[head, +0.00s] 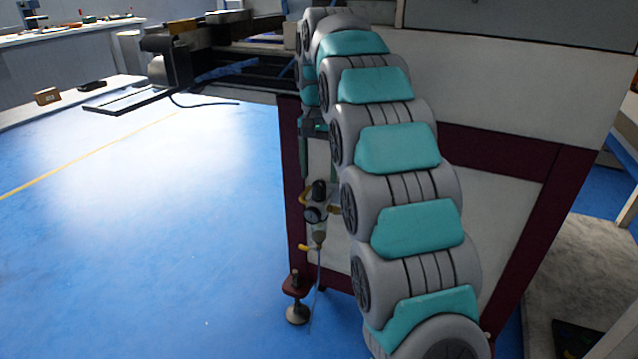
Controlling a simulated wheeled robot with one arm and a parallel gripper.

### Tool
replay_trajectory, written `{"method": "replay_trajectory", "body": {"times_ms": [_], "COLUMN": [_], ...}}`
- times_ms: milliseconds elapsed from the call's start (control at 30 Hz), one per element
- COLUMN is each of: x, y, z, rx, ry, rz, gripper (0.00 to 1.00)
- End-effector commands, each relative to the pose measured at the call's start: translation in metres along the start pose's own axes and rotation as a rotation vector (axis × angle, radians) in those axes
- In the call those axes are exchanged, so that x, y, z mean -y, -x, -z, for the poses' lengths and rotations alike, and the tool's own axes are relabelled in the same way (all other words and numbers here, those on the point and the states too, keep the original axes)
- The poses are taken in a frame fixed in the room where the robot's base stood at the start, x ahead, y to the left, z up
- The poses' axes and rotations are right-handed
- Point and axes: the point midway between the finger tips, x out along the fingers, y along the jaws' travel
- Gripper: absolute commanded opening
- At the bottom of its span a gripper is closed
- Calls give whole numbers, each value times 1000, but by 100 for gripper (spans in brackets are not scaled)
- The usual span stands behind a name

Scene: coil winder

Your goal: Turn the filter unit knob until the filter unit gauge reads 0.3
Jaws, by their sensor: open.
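The filter unit (319,237) is mounted on the side of the machine, just left of my arm. Its black knob (319,189) is on top, and its small round gauge (312,214) faces the camera below the knob. The gauge is too small to read. My gripper (316,165) points down from the far end of my arm, just above the knob. It is partly hidden by my arm links and looks open. I cannot tell whether its fingers touch the knob.
Yellow fittings (305,248) and a thin hose (318,272) are on the unit. The dark red machine frame (291,190) stands beside it, on a levelling foot (297,312). A rail assembly (235,85) juts out left above. The blue floor (150,230) at left is clear.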

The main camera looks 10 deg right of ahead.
Motion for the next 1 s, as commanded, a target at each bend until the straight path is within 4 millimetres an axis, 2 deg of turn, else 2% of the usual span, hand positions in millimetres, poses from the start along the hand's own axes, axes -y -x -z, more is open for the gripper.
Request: {"method": "replay_trajectory", "body": {"times_ms": [233, 567, 1000], "x": [0, 0, 0], "y": [-28, -32, -32], "z": [-1, 0, 0], "rx": [3, -2, -1], "ry": [0, 0, 0], "rz": [-2, 1, 1], "gripper": [70, 70, 22]}}
